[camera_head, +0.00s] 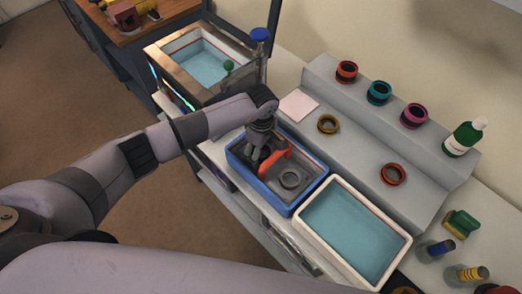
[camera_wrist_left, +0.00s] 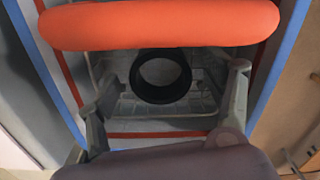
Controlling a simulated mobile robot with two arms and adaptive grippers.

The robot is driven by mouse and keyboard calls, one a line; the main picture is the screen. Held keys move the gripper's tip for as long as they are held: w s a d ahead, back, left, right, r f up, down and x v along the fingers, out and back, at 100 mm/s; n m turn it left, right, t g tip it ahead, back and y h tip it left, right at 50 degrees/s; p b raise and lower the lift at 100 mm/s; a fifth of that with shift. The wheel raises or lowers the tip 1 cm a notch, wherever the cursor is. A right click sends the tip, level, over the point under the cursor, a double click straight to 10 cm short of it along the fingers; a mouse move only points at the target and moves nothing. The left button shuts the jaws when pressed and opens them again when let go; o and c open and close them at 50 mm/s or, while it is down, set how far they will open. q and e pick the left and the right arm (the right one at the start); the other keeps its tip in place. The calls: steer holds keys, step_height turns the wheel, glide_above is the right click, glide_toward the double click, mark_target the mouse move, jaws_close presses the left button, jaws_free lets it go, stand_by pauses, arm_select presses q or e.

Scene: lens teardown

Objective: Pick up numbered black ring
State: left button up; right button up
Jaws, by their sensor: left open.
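A black ring (camera_wrist_left: 160,76) lies in a wire basket (camera_wrist_left: 208,98) in the left wrist view, under an orange handle (camera_wrist_left: 160,24). No number is legible on it. My left gripper (camera_wrist_left: 168,92) is open, with a finger to either side of the ring and none visibly touching it. In the head view, the left gripper (camera_head: 256,152) points down into a blue-rimmed tray (camera_head: 308,192), beside the orange handle (camera_head: 274,160). A grey ring (camera_head: 290,178) shows in that tray. I cannot tell whether it is the same ring. My right gripper is out of view.
A white tray of blue liquid (camera_head: 350,232) stands right of the blue tray. A wood-rimmed tank (camera_head: 165,57) stands behind. On the grey stepped stand are several coloured rings, including a red one (camera_head: 347,72) and an orange-brown one (camera_head: 393,174), and a green bottle (camera_head: 462,139).

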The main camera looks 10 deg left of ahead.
arm_select(q)
steer(key=shift+c, duration=0.6)
steer(key=c, duration=1.1)
steer(key=shift+r, duration=0.1)
